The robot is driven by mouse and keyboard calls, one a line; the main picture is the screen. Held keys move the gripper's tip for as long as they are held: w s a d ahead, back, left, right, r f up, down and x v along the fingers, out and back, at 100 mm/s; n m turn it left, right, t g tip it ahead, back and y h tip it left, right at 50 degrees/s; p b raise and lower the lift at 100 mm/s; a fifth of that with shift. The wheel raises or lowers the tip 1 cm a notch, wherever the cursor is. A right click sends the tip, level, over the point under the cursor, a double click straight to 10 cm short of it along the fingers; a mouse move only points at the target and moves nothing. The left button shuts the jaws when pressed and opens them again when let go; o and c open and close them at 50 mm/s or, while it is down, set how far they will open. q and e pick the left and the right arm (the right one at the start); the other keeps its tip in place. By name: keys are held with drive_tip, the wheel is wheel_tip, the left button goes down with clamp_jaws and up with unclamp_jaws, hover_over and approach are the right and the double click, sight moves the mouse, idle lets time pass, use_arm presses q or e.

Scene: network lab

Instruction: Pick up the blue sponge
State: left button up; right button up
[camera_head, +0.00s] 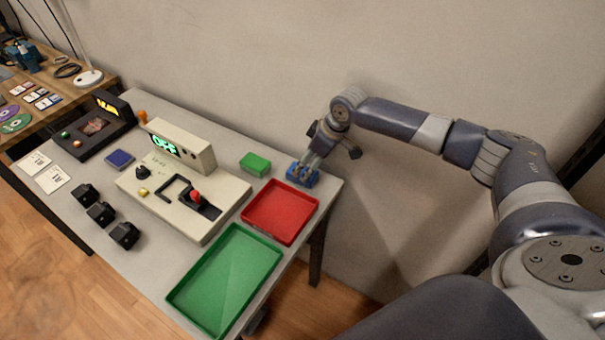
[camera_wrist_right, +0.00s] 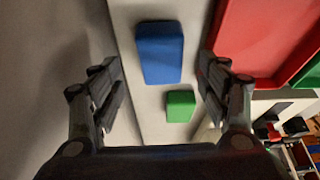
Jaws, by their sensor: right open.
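The blue sponge (camera_head: 303,174) lies on the grey table near its back right corner, beyond the red tray. My right gripper (camera_head: 316,163) is over it in the head view and hides part of it. In the right wrist view the blue sponge (camera_wrist_right: 160,54) lies flat ahead of the open fingers, a little above the middle of the picture. The right gripper (camera_wrist_right: 163,88) is open and empty, its two fingers apart on either side. I cannot tell the exact height above the sponge. My left gripper is not in view.
A green block (camera_head: 255,163) lies left of the sponge. The red tray (camera_head: 281,238) and green tray (camera_head: 171,298) stand in front. A beige console (camera_head: 215,222) is further left. The wall (camera_head: 290,60) is close behind the table.

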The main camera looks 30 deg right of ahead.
sight(303, 171)
drive_tip(key=x, duration=0.4)
drive_tip(key=shift+r, duration=0.1)
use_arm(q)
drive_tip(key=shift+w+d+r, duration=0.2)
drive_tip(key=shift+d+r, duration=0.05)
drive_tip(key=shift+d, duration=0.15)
use_arm(e)
drive_tip(key=c, duration=1)
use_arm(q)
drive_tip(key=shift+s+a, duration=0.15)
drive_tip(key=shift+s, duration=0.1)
use_arm(e)
drive_tip(key=shift+o, duration=0.2)
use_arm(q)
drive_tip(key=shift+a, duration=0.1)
use_arm(e)
drive_tip(key=shift+r, duration=0.15)
